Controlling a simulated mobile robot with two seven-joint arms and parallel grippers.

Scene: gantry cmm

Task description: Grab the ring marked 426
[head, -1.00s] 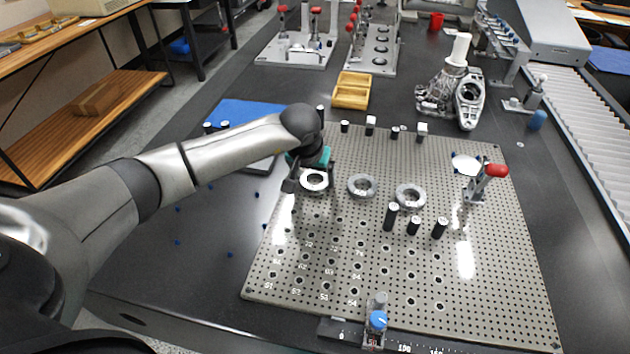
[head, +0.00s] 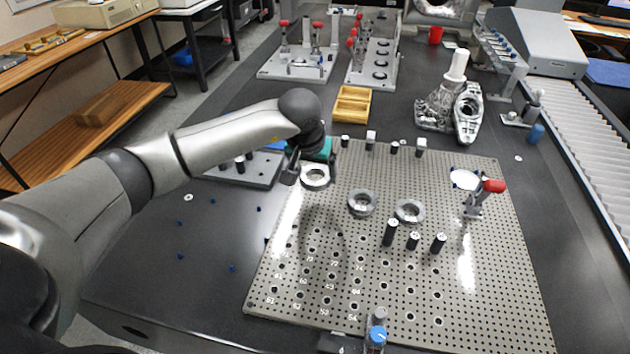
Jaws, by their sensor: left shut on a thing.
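My left gripper (head: 300,172) is shut on a light grey ring (head: 316,184) and holds it above the far left part of the perforated plate (head: 465,325). A shadow falls on the plate below. Two more grey rings sit on the plate to the right: a middle ring (head: 361,212) and a right ring (head: 410,220). The marks on the rings are too small to read, so I cannot tell which is 426. My right gripper is not in view.
Several black posts (head: 390,233) stand just in front of the right ring. A red-handled clamp (head: 478,196) stands at the plate's right side. A yellow wooden tray (head: 352,104) lies behind the plate. The plate's front left part is mostly clear.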

